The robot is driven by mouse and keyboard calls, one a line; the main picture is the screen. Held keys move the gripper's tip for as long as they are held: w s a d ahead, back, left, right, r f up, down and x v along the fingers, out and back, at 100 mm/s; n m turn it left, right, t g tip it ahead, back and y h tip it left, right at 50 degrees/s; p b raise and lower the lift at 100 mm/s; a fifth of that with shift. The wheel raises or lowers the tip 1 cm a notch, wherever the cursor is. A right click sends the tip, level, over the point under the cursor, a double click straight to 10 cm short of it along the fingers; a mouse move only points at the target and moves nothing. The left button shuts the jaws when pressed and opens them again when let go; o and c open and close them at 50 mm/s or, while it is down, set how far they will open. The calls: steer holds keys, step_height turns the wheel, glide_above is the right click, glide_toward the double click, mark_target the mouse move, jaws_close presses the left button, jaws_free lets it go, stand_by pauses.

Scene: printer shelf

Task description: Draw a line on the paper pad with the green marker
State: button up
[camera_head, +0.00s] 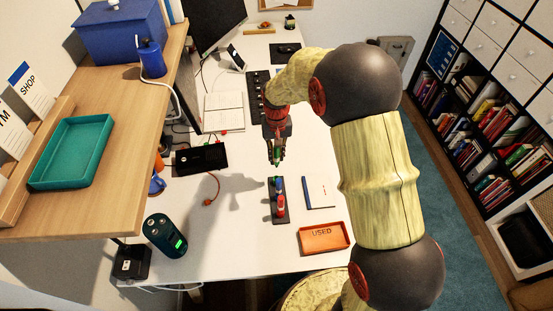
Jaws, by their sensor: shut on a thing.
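My gripper (276,152) points down above the white desk and is shut on the green marker (277,154). Only a small green part of the marker shows between the fingers; its tip is hard to make out. Below it a dark marker rack (280,216) holds a blue marker (278,185) and a red marker (281,205). A small white pad with a blue strip (321,193) lies right of the rack, probably the paper pad. My gripper is above and to the left of this pad, apart from it.
An orange tray marked USED (324,238) lies near the desk's front edge. A wooden shelf (115,190) with a teal tray (70,153) overhangs the left side.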

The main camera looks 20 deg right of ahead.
steer(key=shift+r+p, duration=1.55)
steer(key=shift+r, duration=0.9)
